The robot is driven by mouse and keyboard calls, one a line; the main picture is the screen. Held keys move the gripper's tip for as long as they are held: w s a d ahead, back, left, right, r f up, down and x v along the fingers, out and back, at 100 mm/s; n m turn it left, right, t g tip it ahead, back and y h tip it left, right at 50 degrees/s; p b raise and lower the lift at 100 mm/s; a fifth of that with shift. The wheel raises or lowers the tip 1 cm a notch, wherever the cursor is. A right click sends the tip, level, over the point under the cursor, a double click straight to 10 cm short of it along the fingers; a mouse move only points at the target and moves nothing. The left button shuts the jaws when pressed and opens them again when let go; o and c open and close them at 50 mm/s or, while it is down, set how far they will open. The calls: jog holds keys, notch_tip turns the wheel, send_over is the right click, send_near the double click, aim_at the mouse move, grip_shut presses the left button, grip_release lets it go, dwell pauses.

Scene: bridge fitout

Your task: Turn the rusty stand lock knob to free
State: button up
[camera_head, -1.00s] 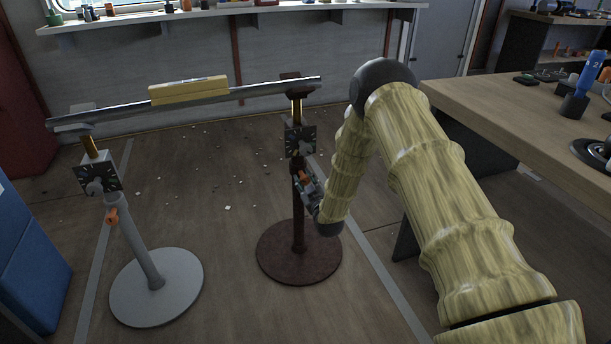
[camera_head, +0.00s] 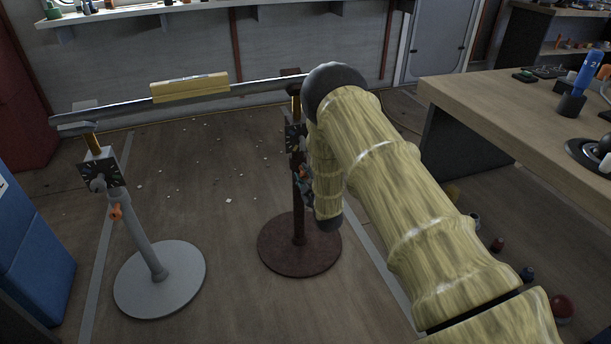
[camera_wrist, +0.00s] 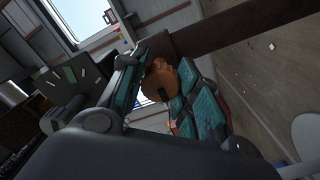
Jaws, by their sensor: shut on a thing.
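The rusty stand (camera_head: 299,217) is the right one of two stands, with a dark brown round base and post. Its dial plate (camera_head: 291,138) is partly hidden by my arm. My gripper (camera_head: 304,181) is at the post below this dial, mostly covered by my forearm in the head view. In the wrist view, an orange-brown round knob (camera_wrist: 158,80) with a dark mark sits between the teal-padded fingers of my gripper (camera_wrist: 162,92), which is shut on it. The knob's setting cannot be read.
A grey stand (camera_head: 160,284) with its own orange knob (camera_head: 116,211) stands at left. A metal bar (camera_head: 268,87) carrying a yellow level (camera_head: 190,87) spans both stands. A wooden workbench (camera_head: 500,118) is at right and a blue cabinet (camera_head: 35,255) at left.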

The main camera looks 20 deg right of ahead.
jog(key=shift+s+d+f, duration=0.1)
jog(key=shift+f, duration=0.1)
jog(key=o, duration=1.1)
jog(key=shift+c, duration=0.2)
jog(key=shift+r, duration=0.1)
jog(key=s, duration=1.2)
jog(key=shift+d, duration=0.1)
